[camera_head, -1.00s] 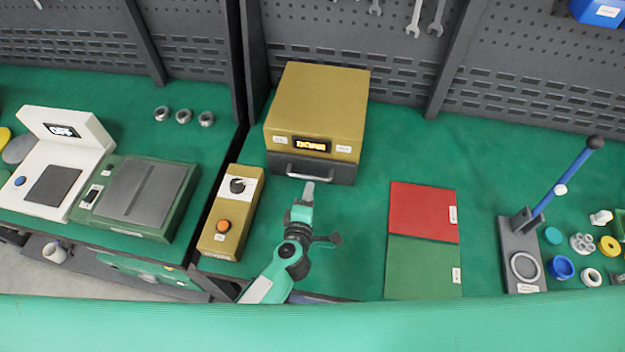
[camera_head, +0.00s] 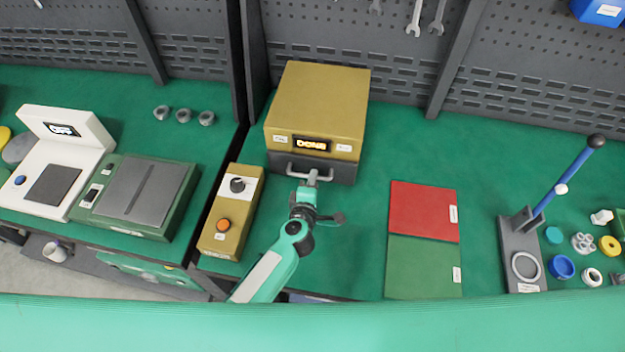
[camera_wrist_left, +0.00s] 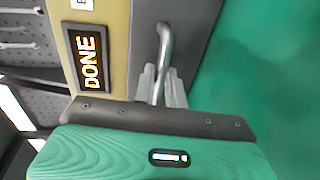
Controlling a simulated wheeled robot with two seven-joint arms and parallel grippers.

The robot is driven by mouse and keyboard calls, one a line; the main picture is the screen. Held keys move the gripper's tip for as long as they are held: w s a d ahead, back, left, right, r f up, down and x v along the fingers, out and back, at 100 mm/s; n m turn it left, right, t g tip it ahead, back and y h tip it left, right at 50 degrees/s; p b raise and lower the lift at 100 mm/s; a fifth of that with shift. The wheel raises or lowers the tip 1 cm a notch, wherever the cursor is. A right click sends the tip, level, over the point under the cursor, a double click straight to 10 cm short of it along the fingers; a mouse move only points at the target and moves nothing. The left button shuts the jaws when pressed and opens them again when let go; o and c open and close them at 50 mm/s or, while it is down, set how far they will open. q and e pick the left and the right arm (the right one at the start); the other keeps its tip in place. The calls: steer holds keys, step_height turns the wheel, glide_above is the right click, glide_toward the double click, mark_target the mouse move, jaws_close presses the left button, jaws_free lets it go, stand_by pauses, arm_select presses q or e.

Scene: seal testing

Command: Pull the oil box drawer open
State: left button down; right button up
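The oil box (camera_head: 318,100) is a mustard-coloured box with a lit "DONE" display, which also shows in the left wrist view (camera_wrist_left: 90,62). Its dark grey drawer (camera_head: 343,173) sits flush under the box's front and looks closed. The drawer's metal handle (camera_head: 294,173) runs across that front. My left gripper (camera_head: 312,177) is at the handle. In the left wrist view its fingers (camera_wrist_left: 160,88) lie close on both sides of the handle bar (camera_wrist_left: 165,42) with no clear gap, so it looks shut on it. My right gripper is not in view.
A mustard control box (camera_head: 232,212) with a knob and orange button stands left of my left arm. Red (camera_head: 424,211) and green (camera_head: 423,267) mats lie to the right. A lever press (camera_head: 520,250) stands farther right. Green table is clear between drawer and mats.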

arm_select(q)
steer(key=v, duration=0.3)
steer(key=f+p+v, duration=0.1)
steer(key=v, duration=0.2)
steer(key=f+p+v, duration=0.1)
steer(key=v, duration=0.3)
steer(key=shift+s, duration=0.15)
steer(key=f+v, duration=0.1)
steer(key=v, duration=0.3)
steer(key=f+v, duration=0.1)
steer(key=v, duration=0.4)
steer(key=b+v, duration=0.1)
steer(key=v, duration=0.4)
steer(key=shift+s+a+f, duration=0.15)
steer(key=shift+s+f, duration=0.05)
steer(key=shift+f, duration=0.2)
steer(key=c, duration=1.5)
jaws_free()
steer(key=shift+o, duration=0.2)
steer(key=b+v, duration=0.4)
steer(key=v, duration=1)
